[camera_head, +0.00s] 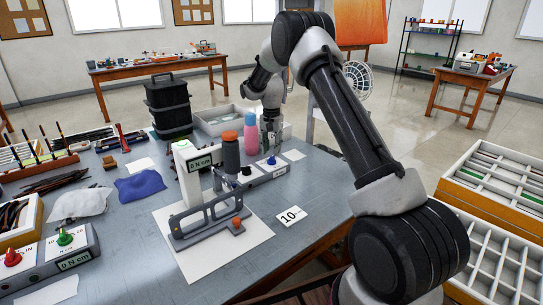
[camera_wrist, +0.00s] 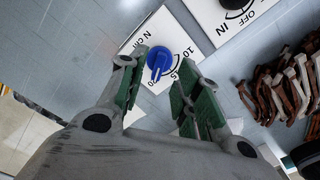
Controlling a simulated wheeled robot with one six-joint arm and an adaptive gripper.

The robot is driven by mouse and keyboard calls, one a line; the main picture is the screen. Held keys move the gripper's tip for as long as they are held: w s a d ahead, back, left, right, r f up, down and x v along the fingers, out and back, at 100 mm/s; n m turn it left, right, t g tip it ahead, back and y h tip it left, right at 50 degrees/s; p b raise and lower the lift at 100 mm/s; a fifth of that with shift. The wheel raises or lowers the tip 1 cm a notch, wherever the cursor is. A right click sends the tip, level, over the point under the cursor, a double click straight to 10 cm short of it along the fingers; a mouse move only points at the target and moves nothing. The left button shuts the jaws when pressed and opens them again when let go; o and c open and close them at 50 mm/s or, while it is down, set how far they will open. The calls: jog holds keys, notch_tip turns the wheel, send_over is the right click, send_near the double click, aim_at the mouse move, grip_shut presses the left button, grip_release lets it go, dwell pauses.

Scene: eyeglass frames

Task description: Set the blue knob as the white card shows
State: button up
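The white card (camera_head: 291,216) lies on the blue-grey table and reads "10". The blue knob (camera_head: 271,160) is on a grey panel behind it. In the wrist view the blue knob (camera_wrist: 158,60) sits on a white dial plate (camera_wrist: 178,38) with printed numbers, "10" among them, and "N cm". A pale mark shows at the knob's lower end; I cannot tell exactly which number it meets. My gripper (camera_head: 271,132) is above the knob, fingers down. In the wrist view my gripper (camera_wrist: 163,62) is open, its green-padded fingers apart on either side of the knob; contact is not visible.
An eyeglass frame fixture (camera_head: 205,215) stands on a white sheet left of the card. A grey box with red and green knobs (camera_head: 45,258) is front left. Bare table lies around the card.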

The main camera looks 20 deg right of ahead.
aim_at(271, 157)
jog(key=shift+f, duration=1.75)
grip_shut()
